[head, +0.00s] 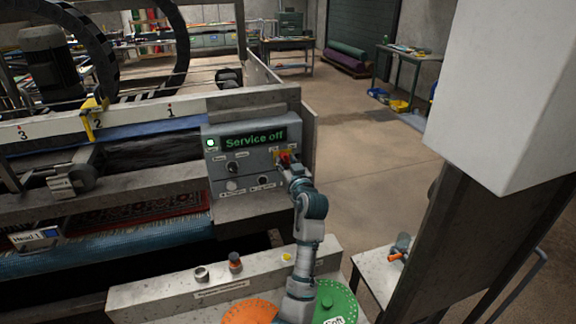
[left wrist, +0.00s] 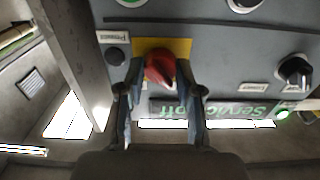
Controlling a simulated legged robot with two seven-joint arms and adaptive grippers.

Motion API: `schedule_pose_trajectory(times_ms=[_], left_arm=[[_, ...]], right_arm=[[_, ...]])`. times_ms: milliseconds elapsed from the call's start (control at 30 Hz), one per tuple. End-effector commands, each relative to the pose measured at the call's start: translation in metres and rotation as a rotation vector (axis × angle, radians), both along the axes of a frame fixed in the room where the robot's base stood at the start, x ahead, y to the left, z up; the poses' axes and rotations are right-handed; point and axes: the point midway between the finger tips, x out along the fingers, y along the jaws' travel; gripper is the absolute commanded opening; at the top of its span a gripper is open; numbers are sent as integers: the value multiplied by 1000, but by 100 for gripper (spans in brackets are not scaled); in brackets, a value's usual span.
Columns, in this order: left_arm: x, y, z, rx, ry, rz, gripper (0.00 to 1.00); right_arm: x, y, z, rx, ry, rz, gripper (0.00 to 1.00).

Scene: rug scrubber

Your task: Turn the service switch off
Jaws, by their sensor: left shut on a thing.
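The service switch is a red rotary knob (left wrist: 159,68) on a yellow plate (left wrist: 180,46), and it shows upside down in the left wrist view. In the head view the red and yellow switch (head: 284,156) sits at the right side of the grey control panel (head: 215,148), partly hidden by my gripper. My left gripper (head: 289,166) is at the panel, its two fingers (left wrist: 162,72) shut on either side of the red knob. The panel's display (head: 254,138) reads "Service off" in green letters. My right gripper is not in view.
A ledge in front carries an orange disc (head: 250,311), a green disc (head: 337,303) and small buttons (head: 235,261). Open floor (head: 365,140) lies right of the panel.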

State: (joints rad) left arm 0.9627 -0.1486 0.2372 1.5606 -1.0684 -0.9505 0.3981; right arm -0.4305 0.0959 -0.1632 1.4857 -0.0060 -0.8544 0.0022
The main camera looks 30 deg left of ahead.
Motion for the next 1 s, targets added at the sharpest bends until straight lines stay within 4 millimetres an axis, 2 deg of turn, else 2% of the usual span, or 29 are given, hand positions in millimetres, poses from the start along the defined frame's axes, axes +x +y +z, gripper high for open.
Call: schedule_pose_trajectory(times_ms=[33,567,600,667,1000], left_arm=[[1,1,-11,-18,10,2,0],[2,0,-10,-30,-5,1,0],[2,0,-10,-30,-5,1,45],[2,0,-9,-28,-6,0,60],[-3,-5,-1,-21,-18,-1,61]], right_arm=[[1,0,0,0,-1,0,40],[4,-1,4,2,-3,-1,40],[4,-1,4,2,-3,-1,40],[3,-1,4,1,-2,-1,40],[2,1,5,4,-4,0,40]])
